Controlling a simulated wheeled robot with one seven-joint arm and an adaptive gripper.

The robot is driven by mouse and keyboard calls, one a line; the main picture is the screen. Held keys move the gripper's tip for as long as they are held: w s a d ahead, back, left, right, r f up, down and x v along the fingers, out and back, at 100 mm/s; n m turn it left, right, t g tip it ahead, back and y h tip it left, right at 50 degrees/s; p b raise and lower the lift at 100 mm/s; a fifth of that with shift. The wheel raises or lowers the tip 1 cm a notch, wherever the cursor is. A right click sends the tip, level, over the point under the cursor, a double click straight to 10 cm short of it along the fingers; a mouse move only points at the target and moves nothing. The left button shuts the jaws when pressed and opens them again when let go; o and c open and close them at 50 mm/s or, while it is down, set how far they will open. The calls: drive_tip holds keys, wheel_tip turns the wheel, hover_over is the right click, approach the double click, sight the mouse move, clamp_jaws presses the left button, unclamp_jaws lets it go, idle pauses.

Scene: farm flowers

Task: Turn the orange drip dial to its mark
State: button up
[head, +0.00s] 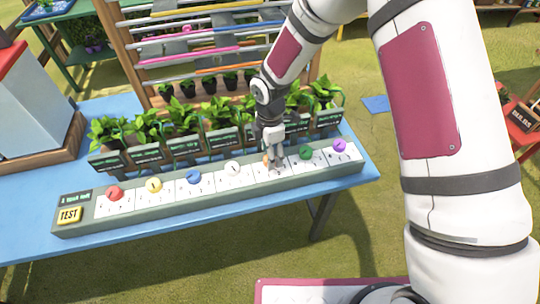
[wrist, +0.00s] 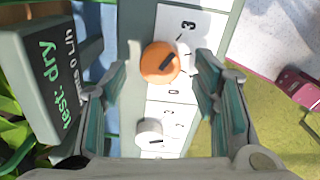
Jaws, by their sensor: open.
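The orange drip dial (wrist: 160,62) sits on its white scale plate (wrist: 183,22) in the wrist view. A dark pointer line crosses its face. Printed numbers and ticks show around it, but I cannot tell which is its mark.
The long panel (head: 200,205) on the blue table (head: 40,215) also carries red, yellow, blue, white, green and purple dials, and a yellow TEST button (head: 69,215). Potted plants with dark signs (head: 185,147) stand close behind. A sign (wrist: 50,70) fills the wrist view's left.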

drive_tip(key=shift+f, duration=0.9)
drive_tip(key=c, duration=1.2)
